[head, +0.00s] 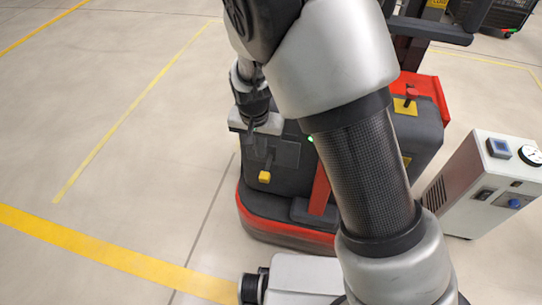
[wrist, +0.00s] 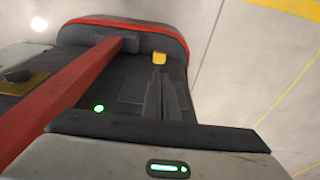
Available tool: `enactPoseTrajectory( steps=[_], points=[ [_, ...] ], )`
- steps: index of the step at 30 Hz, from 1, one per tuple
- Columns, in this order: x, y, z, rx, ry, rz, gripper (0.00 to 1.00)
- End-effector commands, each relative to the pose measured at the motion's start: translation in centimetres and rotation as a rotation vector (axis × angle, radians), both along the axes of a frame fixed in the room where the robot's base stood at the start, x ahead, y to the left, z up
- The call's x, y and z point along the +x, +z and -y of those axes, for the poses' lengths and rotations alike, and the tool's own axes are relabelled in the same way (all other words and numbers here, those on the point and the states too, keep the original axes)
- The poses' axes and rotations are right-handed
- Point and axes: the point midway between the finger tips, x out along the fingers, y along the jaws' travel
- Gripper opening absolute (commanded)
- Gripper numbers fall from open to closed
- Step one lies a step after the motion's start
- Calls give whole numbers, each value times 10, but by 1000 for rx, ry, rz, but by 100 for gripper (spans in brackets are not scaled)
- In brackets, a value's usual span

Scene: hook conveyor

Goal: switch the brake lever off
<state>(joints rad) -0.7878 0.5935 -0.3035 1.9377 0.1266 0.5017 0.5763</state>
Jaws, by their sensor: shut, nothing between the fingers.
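A small yellow block (head: 264,177), which looks like the grip of the brake lever, sits on the dark body of a red and black truck (head: 425,135). It also shows in the wrist view (wrist: 159,58), just beyond my fingertips. The rest of the lever is hard to make out against the dark panel. My gripper (wrist: 158,72) is shut and empty, its dark fingers pointing at the yellow block. In the head view my gripper (head: 268,158) is above the panel. I cannot tell whether the fingers touch the lever.
A round green light (wrist: 98,108) glows on the truck beside a red bar (wrist: 65,95). A red button (head: 412,92) sits on a yellow plate. A grey cabinet (head: 475,190) with a gauge stands at right. The floor at left is clear, with yellow lines.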

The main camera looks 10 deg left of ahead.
Motion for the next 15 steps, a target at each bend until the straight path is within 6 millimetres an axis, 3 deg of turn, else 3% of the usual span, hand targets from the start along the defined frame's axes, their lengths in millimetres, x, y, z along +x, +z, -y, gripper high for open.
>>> enactPoseTrajectory(
  steps=[15],
  points=[
    [17,-104,4,-2,-1,-2,0]
  ],
)
